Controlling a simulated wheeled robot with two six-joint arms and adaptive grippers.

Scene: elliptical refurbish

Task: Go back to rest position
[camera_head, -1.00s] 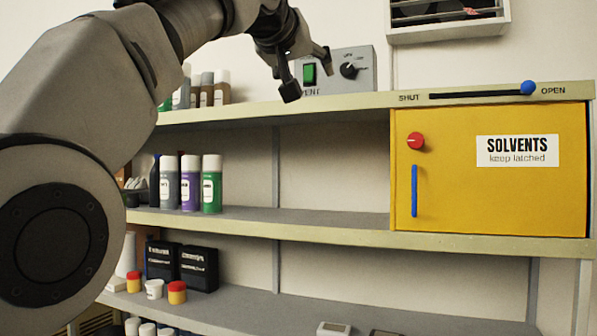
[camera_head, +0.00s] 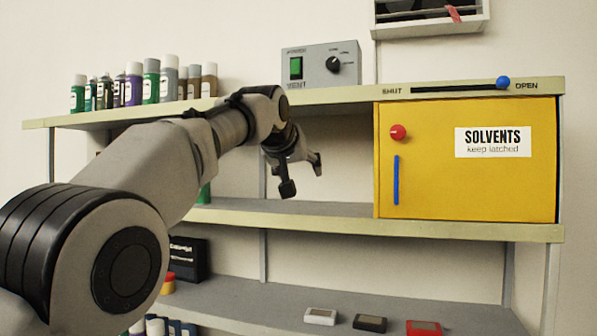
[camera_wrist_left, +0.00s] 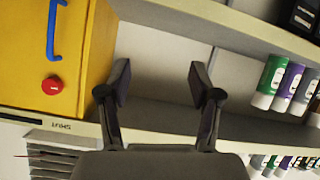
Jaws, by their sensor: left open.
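My left gripper (camera_head: 302,176) is open and empty in the head view. It hangs in front of the shelving, left of the yellow cabinet and below the top shelf. In the left wrist view its two fingers (camera_wrist_left: 160,98) are spread apart with nothing between them. My left arm comes in from the lower left and hides part of the middle and lower shelves. My right gripper is in neither view.
The yellow solvents cabinet (camera_head: 430,185) is closed, with a red knob (camera_head: 398,132) and blue handle (camera_head: 396,180). A blue slider knob (camera_head: 503,83) sits near OPEN. A vent switch box (camera_head: 321,66) and several bottles (camera_head: 150,80) stand on the top shelf (camera_head: 150,112).

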